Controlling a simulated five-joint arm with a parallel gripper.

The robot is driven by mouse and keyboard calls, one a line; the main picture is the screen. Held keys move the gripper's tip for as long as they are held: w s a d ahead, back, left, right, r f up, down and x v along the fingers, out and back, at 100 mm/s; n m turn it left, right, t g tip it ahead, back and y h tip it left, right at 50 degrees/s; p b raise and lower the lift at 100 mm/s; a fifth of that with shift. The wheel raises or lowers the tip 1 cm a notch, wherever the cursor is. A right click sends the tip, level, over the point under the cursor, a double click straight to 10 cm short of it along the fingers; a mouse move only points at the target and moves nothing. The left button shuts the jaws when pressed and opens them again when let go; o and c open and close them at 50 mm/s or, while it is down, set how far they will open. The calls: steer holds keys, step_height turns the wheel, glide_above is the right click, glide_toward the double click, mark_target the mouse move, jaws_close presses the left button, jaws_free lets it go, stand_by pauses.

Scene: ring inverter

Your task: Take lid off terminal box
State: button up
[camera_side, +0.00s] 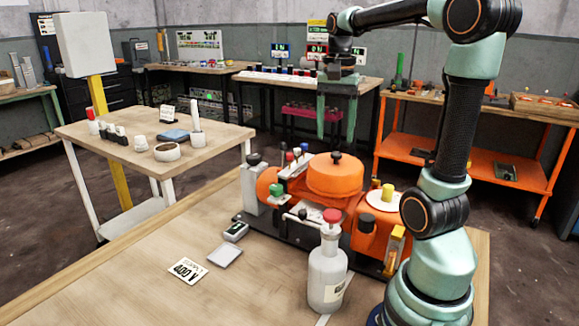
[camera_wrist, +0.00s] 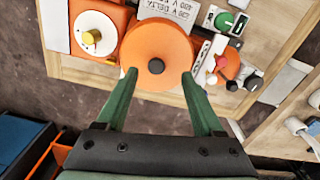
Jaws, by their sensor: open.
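The terminal box is orange, with a round orange lid (camera_side: 334,176) and a dark knob (camera_side: 337,157) on top. It sits in the middle of the machine on the wooden table. My gripper (camera_side: 337,135) is open and empty, pointing down above the lid and apart from it in the side view. In the wrist view the lid (camera_wrist: 150,50) with its dark knob (camera_wrist: 156,66) shows between and just beyond the two green fingertips (camera_wrist: 160,72). The lid rests on the box.
A bottle with a red cap (camera_side: 327,262) stands in front of the machine. A yellow knob on a white dial (camera_side: 383,195) is at right. A grey post (camera_side: 262,185) and green knob (camera_side: 276,189) are at left.

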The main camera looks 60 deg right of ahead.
mark_target(336, 153)
steer(key=f, duration=0.4)
steer(key=shift+s+d+f, duration=0.15)
steer(key=shift+s+d, duration=0.1)
jaws_close()
stand_by(1.2)
